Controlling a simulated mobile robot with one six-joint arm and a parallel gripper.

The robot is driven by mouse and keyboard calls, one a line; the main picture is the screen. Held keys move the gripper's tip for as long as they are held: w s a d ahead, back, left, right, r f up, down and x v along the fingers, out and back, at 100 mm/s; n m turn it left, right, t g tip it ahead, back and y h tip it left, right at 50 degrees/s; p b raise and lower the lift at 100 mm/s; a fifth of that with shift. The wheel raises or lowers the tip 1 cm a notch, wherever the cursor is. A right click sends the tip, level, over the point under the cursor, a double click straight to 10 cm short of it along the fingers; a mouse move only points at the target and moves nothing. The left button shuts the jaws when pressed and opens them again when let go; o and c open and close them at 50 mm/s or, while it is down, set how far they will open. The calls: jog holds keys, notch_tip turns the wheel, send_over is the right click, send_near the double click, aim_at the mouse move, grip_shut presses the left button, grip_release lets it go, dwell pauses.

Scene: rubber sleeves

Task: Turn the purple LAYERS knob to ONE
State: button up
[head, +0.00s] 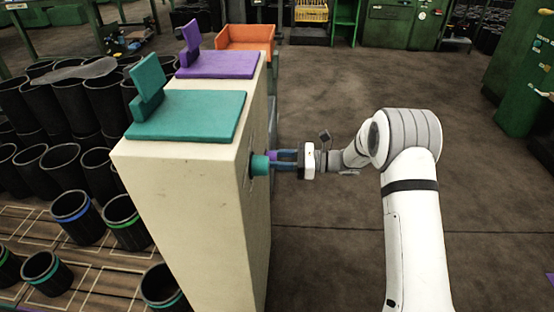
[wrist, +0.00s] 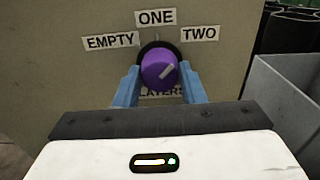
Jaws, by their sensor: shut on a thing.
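The purple LAYERS knob (wrist: 157,68) sits on the cream panel (wrist: 75,75) in the wrist view. The ONE label (wrist: 156,17) is above the knob and the EMPTY label (wrist: 110,41) is at upper left. The LAYERS label (wrist: 160,92) below is partly covered. My gripper (wrist: 160,82) is shut on the knob, one blue finger on each side. In the head view my gripper (head: 279,158) reaches the right face of the cream cabinet (head: 190,210), behind a teal knob (head: 260,166).
Black sleeves (head: 72,215) stand at the left. A grey bin (wrist: 285,95) is at right in the wrist view. The floor (head: 320,240) right of the cabinet is clear.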

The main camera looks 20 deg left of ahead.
jog(key=shift+f+n, duration=0.1)
jog(key=shift+n, duration=0.2)
jog(key=n+b, duration=0.3)
jog(key=n, duration=0.4)
jog(key=shift+d+f+n, duration=0.1)
jog(key=shift+d+n, duration=0.05)
jog(key=shift+n, duration=0.25)
dwell(0.3)
jog(key=o, duration=1)
jog(key=shift+r, duration=0.2)
jog(key=p+v, duration=0.2)
jog(key=v, duration=0.5)
jog(key=shift+w+d, duration=0.15)
jog(key=shift+d, duration=0.2)
